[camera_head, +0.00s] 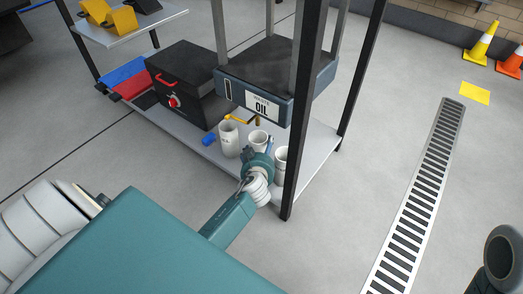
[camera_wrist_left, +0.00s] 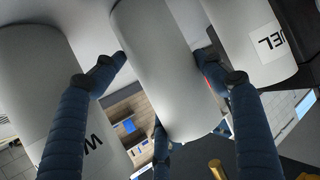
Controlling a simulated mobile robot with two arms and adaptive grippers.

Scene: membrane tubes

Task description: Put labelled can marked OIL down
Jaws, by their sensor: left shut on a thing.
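My left gripper (camera_head: 258,160) is low over the lower shelf in the head view, its fingers closed around a white can (camera_head: 258,137). In the left wrist view the fingers (camera_wrist_left: 160,75) sit on both sides of this can (camera_wrist_left: 165,50), and a third finger shows below. No lettering shows on its visible side. Whether its base touches the shelf I cannot tell. An OIL sign (camera_head: 262,106) is on the front of the grey-blue bin above.
One white can (camera_head: 228,140) stands left of the held one, another (camera_head: 281,158) to its right. The wrist view shows a can with a W (camera_wrist_left: 35,80) and one ending in UEL (camera_wrist_left: 255,40). A dark post (camera_head: 305,100) rises close right. A black box (camera_head: 185,80) stands left.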

